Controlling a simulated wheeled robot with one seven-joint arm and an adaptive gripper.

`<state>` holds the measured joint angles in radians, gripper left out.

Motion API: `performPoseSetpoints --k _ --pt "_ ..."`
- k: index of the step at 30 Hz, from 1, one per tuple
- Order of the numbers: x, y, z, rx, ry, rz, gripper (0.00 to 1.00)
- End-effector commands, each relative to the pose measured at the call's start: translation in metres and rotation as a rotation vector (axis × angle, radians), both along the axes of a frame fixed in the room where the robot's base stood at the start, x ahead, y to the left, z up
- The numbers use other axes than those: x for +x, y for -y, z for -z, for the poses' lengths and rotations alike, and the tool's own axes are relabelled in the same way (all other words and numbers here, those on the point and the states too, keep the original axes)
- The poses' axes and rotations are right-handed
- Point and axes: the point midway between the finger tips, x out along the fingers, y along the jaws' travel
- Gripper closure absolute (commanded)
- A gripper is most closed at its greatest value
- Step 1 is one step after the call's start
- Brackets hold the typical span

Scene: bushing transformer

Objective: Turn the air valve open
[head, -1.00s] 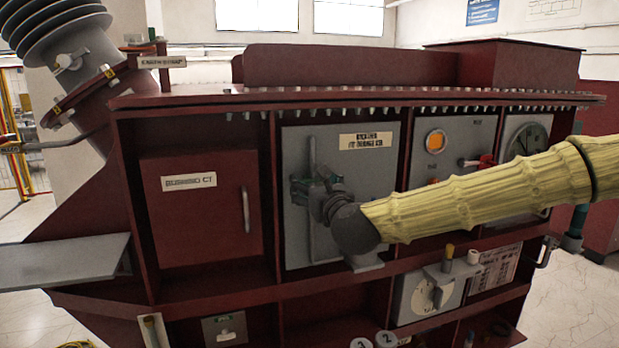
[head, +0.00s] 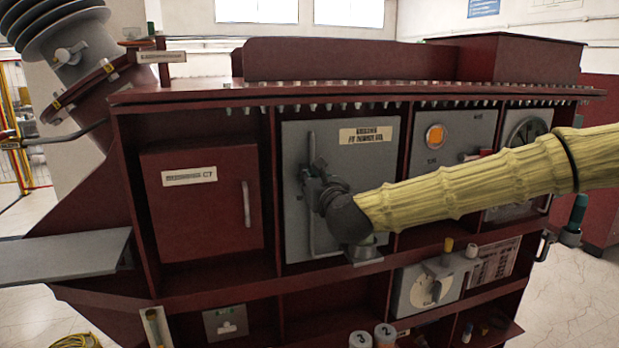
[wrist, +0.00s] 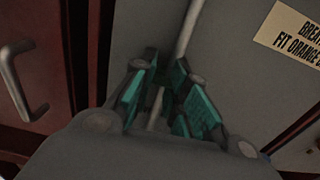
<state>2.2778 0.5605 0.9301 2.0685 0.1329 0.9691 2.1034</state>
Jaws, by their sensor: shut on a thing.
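A thin grey bar handle (head: 311,148) stands about upright on the left part of a grey panel door (head: 365,165). No readable label names it as the air valve. It also shows in the wrist view (wrist: 187,28), running down between the teal finger pads. My gripper (head: 314,188) is at the handle, in front of the door, with my arm reaching in from the right. In the wrist view my gripper (wrist: 160,100) is shut on the bar, one finger on each side.
A dark red cabinet door (head: 205,205) with its own handle is at the left. A panel with an orange light (head: 436,138) and a round gauge (head: 527,130) are to the right, partly behind my arm. A dial box (head: 428,287) juts out below.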

Motion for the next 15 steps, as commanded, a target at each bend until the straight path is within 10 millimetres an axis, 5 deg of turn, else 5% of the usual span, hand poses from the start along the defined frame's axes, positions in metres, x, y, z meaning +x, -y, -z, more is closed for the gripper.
performPoseSetpoints --k 15 --pt "-0.0002 -0.0005 0.0005 -0.101 0.037 0.0 1.0"
